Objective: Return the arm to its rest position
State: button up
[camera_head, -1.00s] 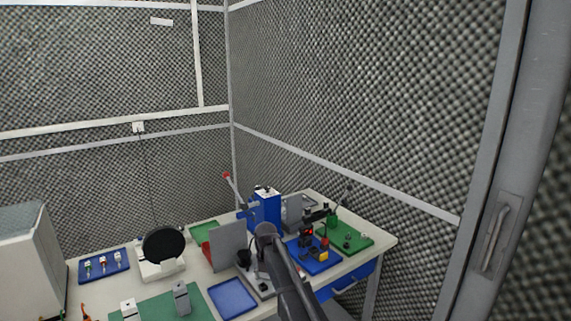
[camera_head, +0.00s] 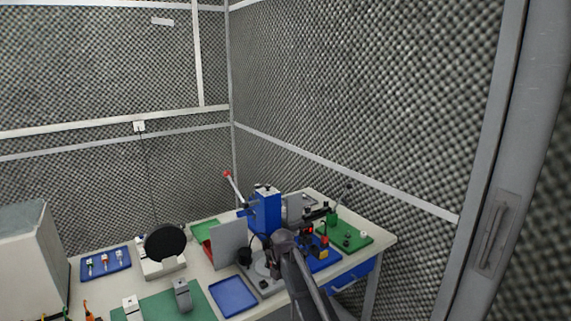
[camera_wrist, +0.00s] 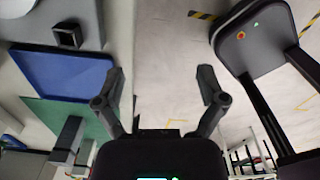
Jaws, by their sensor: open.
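My gripper shows in the wrist view (camera_wrist: 160,95), with its two fingers spread apart and nothing between them. Behind the fingers in that view is pale floor, with the bench edge to the left. In the head view my arm (camera_head: 300,272) reaches up from the bottom over the front right part of the workbench (camera_head: 205,272). The gripper itself cannot be made out in the head view.
A blue press with a red-tipped lever (camera_head: 265,212) stands at the back of the bench. A blue tray (camera_head: 233,296), a green mat (camera_head: 160,308), a round black disc on a stand (camera_head: 165,243) and a blue rack (camera_head: 106,262) lie to the left. Foam walls enclose the bench.

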jog(key=s+d+m, duration=0.9)
jog(key=s+m, duration=0.2)
jog(key=m, duration=0.2)
jog(key=s+d+m, duration=0.9)
jog(key=s+m, duration=0.2)
jog(key=m, duration=0.3)
jog(key=shift+s, duration=0.15)
